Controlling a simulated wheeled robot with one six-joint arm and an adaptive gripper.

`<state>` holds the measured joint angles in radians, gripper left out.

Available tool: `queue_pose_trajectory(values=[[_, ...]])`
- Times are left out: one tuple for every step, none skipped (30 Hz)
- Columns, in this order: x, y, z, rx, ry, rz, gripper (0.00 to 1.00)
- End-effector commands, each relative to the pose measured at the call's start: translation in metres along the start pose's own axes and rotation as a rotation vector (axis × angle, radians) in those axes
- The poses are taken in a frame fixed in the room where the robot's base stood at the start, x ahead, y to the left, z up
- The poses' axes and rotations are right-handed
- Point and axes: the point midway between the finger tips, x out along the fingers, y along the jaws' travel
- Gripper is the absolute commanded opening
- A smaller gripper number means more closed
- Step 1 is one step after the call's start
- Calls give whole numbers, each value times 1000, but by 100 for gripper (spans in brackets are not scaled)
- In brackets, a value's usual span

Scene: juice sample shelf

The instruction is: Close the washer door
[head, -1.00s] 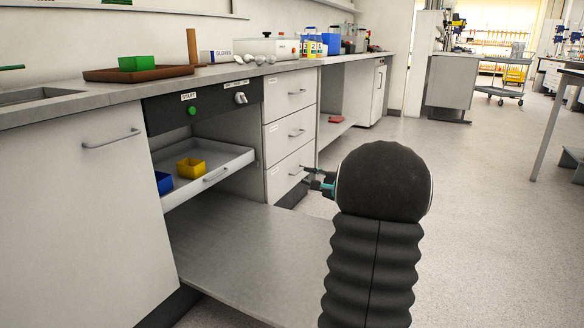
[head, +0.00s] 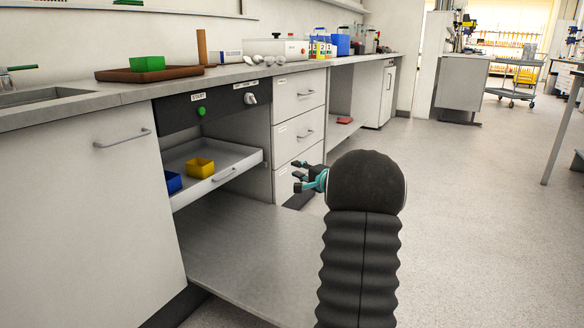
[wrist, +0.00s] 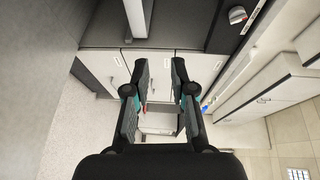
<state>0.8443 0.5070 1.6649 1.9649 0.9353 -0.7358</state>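The washer door (head: 255,262) is folded down and open, a flat grey panel sticking out low from the washer's front. The washer's dark control panel (head: 225,108) carries a green start button (head: 201,111) and a knob (head: 250,98). Below it, a grey rack (head: 240,161) is partly slid out, with a yellow box (head: 200,167) and a blue box (head: 173,182) in it. My gripper (head: 297,177) is above the door's outer right part, apart from it. In the wrist view my gripper (wrist: 160,70) has its two fingers apart with nothing between them.
A drawer unit (head: 299,133) stands right of the washer and a closed cabinet (head: 85,205) left of it. The counter above holds a brown tray (head: 112,75) with a green box (head: 147,64). The floor (head: 470,240) to the right is clear.

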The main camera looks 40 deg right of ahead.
Motion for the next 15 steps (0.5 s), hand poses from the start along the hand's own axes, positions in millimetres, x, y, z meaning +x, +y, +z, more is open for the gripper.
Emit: queue_pose_trajectory(values=[[10, 0, 1, 0, -3, 0, 24], [14, 0, 1, 0, -3, -1, 24], [20, 0, 1, 0, -3, 0, 24], [23, 0, 1, 0, -2, 1, 24], [27, 0, 1, 0, -2, 0, 24], [31, 0, 1, 0, -3, 0, 24], [33, 0, 2, 1, -3, 0, 24], [36, 0, 1, 1, -3, 0, 24], [38, 0, 1, 1, -3, 0, 24], [39, 0, 1, 1, -3, 0, 24], [40, 0, 1, 1, -2, 0, 24], [41, 0, 1, 1, -2, 0, 24], [42, 0, 1, 1, -2, 0, 24], [42, 0, 1, 1, -2, 0, 24], [42, 0, 1, 1, -2, 0, 24]])
